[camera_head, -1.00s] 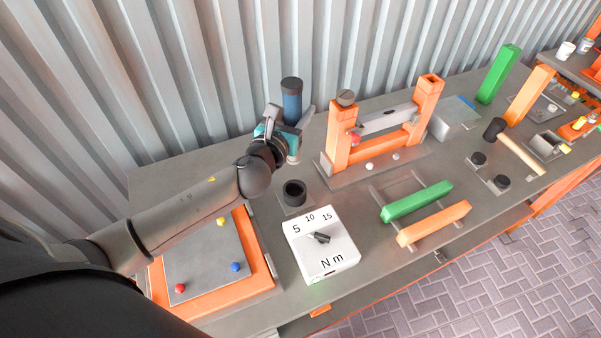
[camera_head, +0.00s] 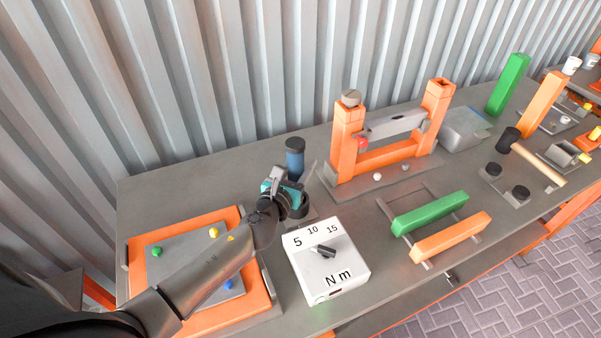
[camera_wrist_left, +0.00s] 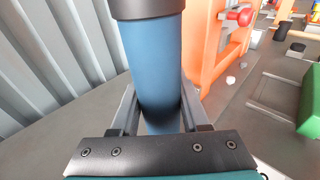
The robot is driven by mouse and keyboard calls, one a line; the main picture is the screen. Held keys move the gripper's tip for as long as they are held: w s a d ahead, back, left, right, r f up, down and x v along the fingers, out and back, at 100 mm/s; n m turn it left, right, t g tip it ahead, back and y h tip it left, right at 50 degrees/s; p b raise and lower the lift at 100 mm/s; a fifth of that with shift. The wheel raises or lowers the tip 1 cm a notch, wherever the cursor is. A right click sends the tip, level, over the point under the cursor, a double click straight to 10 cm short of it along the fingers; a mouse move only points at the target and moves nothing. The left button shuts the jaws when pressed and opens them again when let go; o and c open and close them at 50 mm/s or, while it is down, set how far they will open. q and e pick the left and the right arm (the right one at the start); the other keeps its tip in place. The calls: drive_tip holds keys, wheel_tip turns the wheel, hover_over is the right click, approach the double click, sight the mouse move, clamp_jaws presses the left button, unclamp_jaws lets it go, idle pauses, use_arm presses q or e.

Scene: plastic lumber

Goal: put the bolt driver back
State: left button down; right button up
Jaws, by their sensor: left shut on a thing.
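The bolt driver, a blue cylinder (camera_head: 295,162) with a black cap, is upright in my left gripper (camera_head: 293,184). In the left wrist view the blue body (camera_wrist_left: 152,62) stands between the fingers of the gripper (camera_wrist_left: 160,112), which is shut on it. The driver's lower end is hidden by the gripper. A round black holder (camera_head: 301,208) on a small plate shows just below the gripper, partly covered by it. I cannot tell whether the driver's lower end is above the holder or inside it. My right gripper is not in view.
A white torque box (camera_head: 325,262) marked 5, 10, 15 N m stands close in front of the holder. An orange frame (camera_head: 347,150) stands to the right. An orange-edged tray (camera_head: 140,262) lies left, under my arm. Green (camera_head: 430,213) and orange bars lie farther right.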

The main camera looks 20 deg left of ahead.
use_arm(q)
drive_tip(key=shift+f, duration=0.35)
drive_tip(key=shift+f, duration=0.15)
drive_tip(key=shift+c, duration=2)
unclamp_jaws()
drive_tip(key=shift+r, duration=0.2)
drive_tip(key=s+r, duration=0.1)
drive_tip(key=s, duration=1.1)
drive_tip(key=shift+d+r, duration=0.25)
drive_tip(key=shift+d, duration=0.1)
